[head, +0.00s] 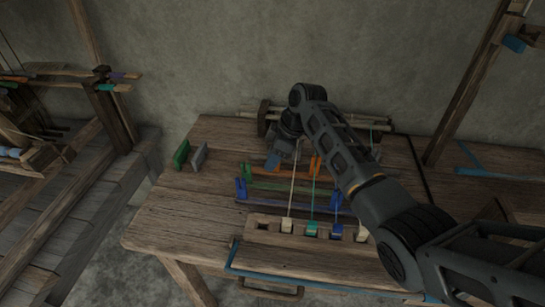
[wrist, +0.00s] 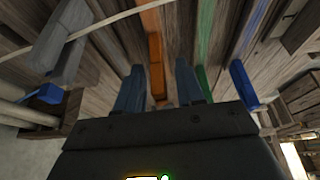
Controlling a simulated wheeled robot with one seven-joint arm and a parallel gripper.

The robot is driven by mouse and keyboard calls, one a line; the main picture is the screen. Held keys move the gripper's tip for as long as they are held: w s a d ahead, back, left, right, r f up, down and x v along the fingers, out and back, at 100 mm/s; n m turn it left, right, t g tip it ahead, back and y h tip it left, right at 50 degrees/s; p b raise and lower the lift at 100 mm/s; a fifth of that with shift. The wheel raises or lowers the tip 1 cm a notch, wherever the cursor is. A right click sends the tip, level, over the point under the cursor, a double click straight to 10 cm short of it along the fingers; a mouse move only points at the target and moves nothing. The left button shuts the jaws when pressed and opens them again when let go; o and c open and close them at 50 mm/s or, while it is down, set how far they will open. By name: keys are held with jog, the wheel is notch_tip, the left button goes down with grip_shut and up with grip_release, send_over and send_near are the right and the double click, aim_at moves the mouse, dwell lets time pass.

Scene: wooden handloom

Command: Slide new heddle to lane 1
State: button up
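In the head view, several coloured heddle bars lie across the wooden table: an orange one (head: 316,166) at the back, a green one (head: 290,185) and a blue one (head: 240,188) nearer the front. I cannot tell which is the new heddle, and no lane numbers are readable. My gripper (head: 273,161) points down at the left end of the orange bar. In the wrist view, the two blue-grey fingers (wrist: 158,78) stand apart, and the orange bar (wrist: 152,35) shows in the gap between them, with space on both sides. My arm hides part of the bars' right side.
A wooden front rail (head: 263,224) holds several coloured blocks with cords running back from them. A green block (head: 181,154) and a grey block (head: 199,157) stand at the table's left. A rack with rods (head: 263,118) stands at the back. The table's left front is clear.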

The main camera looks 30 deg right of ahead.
jog(key=shift+r, duration=0.1)
jog(key=v, duration=0.7)
jog(key=shift+r, duration=0.3)
